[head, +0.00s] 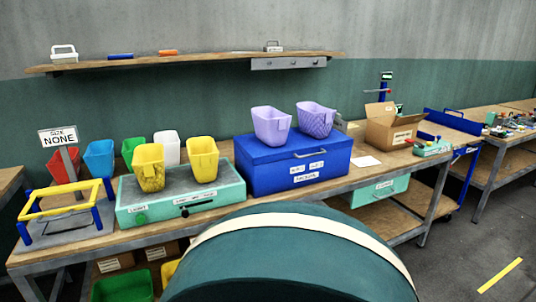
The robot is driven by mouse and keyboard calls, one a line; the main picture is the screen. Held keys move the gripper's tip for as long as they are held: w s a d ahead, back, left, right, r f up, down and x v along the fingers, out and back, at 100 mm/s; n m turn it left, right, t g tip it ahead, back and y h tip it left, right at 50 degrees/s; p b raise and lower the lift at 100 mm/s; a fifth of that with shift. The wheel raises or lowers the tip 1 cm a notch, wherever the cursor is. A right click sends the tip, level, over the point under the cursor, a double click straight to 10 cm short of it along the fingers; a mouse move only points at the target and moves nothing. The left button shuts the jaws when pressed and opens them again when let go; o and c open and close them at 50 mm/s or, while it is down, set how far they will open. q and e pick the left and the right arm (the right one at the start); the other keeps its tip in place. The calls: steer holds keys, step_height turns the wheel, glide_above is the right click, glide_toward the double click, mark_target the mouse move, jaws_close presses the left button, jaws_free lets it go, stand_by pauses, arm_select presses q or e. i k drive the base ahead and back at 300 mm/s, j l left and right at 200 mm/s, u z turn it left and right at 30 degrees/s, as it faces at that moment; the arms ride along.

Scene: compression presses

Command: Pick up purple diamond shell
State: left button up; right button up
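Two purple shells stand on top of a blue box (258,176) on the workbench, right of the middle in the head view. The right one, the purple diamond shell (317,121), shows a diamond-like pattern on its side. The left purple shell (271,126) looks smoother and stands beside it. Both are upright, with their open tops facing up. Neither of my grippers is in the head view, and nothing is touching the shells.
Two yellow shells (202,160) stand on a mint-green box (227,189) to the left. Red, blue, green and white shells stand behind and left of them. A cardboard box (385,135) is to the right. A wooden shelf (210,58) hangs above the bench.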

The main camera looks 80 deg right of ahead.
mark_target(315, 119)
steer(key=l+z, duration=0.1)
steer(key=z, duration=0.3)
steer(key=l+z, duration=0.1)
steer(key=z, duration=0.35)
steer(key=l+z, duration=0.1)
steer(key=z, duration=0.7)
steer(key=i+l+z, duration=0.15)
steer(key=z, duration=0.25)
steer(key=i+l+z, duration=0.15)
steer(key=z, duration=0.2)
steer(key=i+l+z, duration=0.15)
steer(key=z, duration=0.25)
steer(key=i+z, duration=0.2)
steer(key=z, duration=0.15)
steer(key=i+z, duration=0.2)
steer(key=i, duration=0.55)
steer(key=l+u, duration=0.5)
steer(key=l, duration=0.85)
steer(key=u, duration=1.4)
steer(key=k+j, duration=0.05)
